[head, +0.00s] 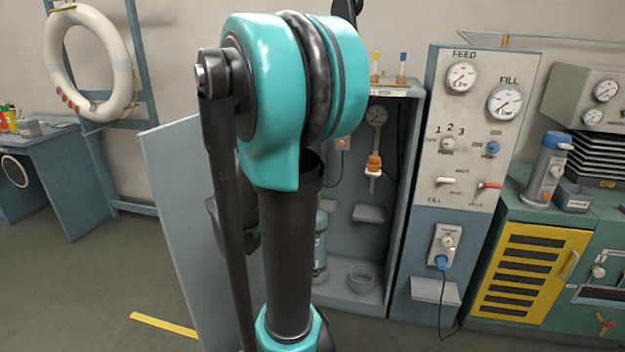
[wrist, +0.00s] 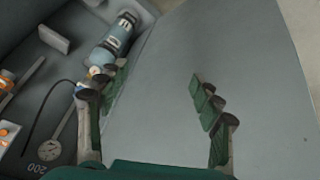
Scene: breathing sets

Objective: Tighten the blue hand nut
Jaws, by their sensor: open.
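I cannot make out a blue hand nut for certain in either view. A round gauge (head: 376,116) hangs above orange-and-white fittings (head: 374,165). My gripper (wrist: 155,95) is open and empty, its fingers spread over the grey door panel. In the head view my arm hides the gripper.
The open cabinet (head: 402,90) has its grey door (head: 178,180) swung out to the left. A gauge panel (head: 470,140) stands to the right, with a blue knob (head: 493,148) and a blue plug (head: 441,262).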

